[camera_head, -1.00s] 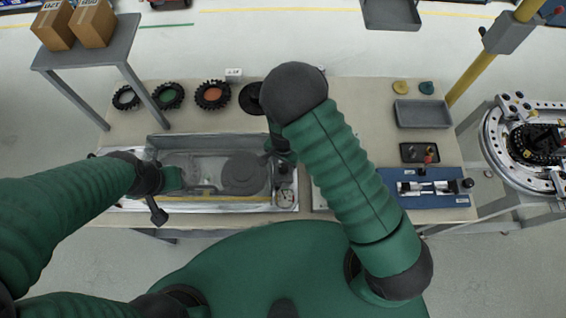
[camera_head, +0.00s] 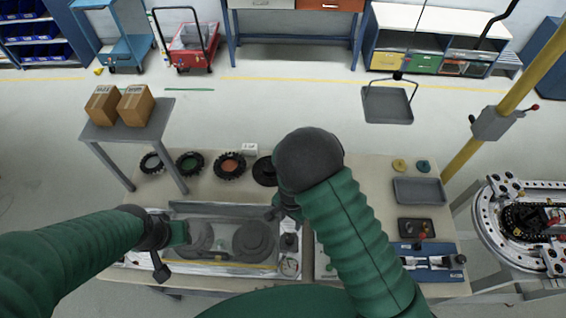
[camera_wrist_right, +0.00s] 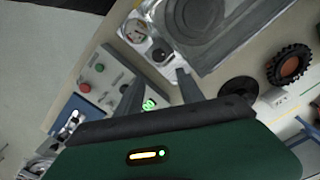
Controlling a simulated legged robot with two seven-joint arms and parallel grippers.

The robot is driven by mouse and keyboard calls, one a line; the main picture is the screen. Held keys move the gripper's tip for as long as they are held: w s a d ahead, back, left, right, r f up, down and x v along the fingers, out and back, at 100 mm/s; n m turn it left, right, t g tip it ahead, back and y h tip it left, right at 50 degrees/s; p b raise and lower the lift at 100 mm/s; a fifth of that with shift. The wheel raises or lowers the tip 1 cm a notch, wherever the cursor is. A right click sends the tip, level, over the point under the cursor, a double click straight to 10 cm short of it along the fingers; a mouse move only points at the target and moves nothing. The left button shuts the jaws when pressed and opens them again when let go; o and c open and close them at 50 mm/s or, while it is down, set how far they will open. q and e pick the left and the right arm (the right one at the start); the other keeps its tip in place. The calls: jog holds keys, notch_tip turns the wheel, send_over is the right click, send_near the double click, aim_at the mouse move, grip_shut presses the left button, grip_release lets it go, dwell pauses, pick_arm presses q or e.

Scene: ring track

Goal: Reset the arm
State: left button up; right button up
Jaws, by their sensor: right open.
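My right arm reaches over the table in the head view, and its gripper (camera_head: 287,212) points down by the right end of a grey machine tray (camera_head: 235,208), partly hidden by my own wrist. In the right wrist view this gripper (camera_wrist_right: 158,92) is open, with two dark fingers apart and nothing between them. It hangs above the table near a control panel (camera_wrist_right: 105,78) with red and green buttons. My left gripper (camera_head: 178,233) is at the left end of the machine tray, beside a round grey disc; its jaws are too small to judge.
Several black toothed rings, including one with an orange centre (camera_head: 230,165), lie along the table's back edge. A grey tray (camera_head: 419,191) and a blue fixture board (camera_head: 432,265) are at the right. A stand with two cardboard boxes (camera_head: 135,105) is at back left. A yellow post (camera_head: 463,155) rises at right.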

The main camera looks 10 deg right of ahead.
jog(key=s+d+f+n+t+b, duration=0.2)
jog(key=s+d+n+b, duration=0.6)
jog(key=b, duration=1.5)
jog(key=shift+s+d+f+n+t, duration=0.2)
jog(key=shift+d+f+n+t, duration=0.15)
jog(key=shift+d+n, duration=0.3)
jog(key=shift+s+d, duration=0.1)
jog(key=shift+s, duration=0.05)
